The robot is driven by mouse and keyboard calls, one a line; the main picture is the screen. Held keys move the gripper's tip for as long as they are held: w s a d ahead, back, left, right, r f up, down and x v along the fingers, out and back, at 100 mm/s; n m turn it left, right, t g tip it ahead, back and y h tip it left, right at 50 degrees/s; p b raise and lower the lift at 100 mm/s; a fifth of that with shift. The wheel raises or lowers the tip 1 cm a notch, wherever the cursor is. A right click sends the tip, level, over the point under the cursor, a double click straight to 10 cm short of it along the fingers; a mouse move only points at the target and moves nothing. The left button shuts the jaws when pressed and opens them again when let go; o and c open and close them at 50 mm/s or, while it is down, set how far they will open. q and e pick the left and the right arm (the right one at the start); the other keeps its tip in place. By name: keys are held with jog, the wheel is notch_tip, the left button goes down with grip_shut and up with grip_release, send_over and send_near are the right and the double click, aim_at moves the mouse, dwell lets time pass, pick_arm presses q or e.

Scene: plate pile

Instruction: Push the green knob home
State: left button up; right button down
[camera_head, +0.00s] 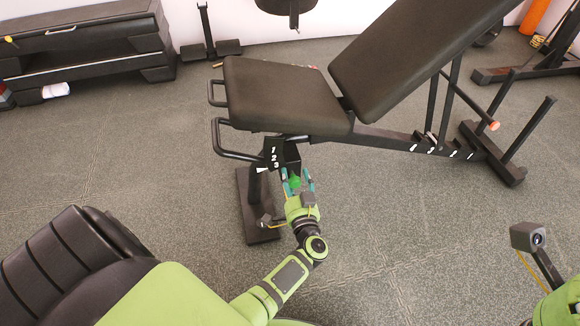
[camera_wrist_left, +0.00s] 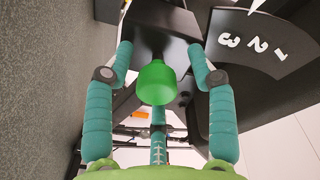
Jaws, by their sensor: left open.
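The green knob (camera_head: 294,182) sits on the bench's black bracket, below the seat's front end. In the left wrist view the green knob (camera_wrist_left: 156,82) shows whole, on a dark stem running into the black bracket. My left gripper (camera_head: 298,184) is open, with its teal fingers on either side of the knob. In the left wrist view the fingers of my left gripper (camera_wrist_left: 160,58) stand apart, and gaps show between them and the knob. A black plate numbered 1, 2, 3 (camera_head: 274,152) is beside the bracket. My right gripper is out of view.
The weight bench has a black seat (camera_head: 280,95), a raised backrest (camera_head: 410,50) and a black front foot (camera_head: 257,205). Black handle bars (camera_head: 228,140) stick out left of the seat. The speckled floor (camera_head: 130,160) is open to the left.

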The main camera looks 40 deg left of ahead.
pick_arm(q)
jog(key=shift+s+d+f+b, duration=0.55)
jog(key=shift+s+d+b, duration=0.15)
jog(key=shift+b, duration=3.55)
jog(key=s+d+r+m+t+h+p, duration=0.25)
jog(key=d+h+p, duration=0.35)
jog(key=p, duration=0.6)
jog(key=s+d+r+m+t+h+p, duration=0.1)
jog(key=s+d+r+m+h+p, duration=0.25)
jog(key=d+p, duration=0.7)
jog(key=s+a+f+n+g+h+p, duration=0.1)
jog(key=s+g+h+p, duration=0.4)
jog(key=s+p, duration=1.3)
jog(key=g+p, duration=0.3)
jog(key=g, duration=0.1)
jog(key=shift+s+a, duration=0.2)
jog(key=shift+a, duration=0.05)
jog(key=shift+f, duration=0.1)
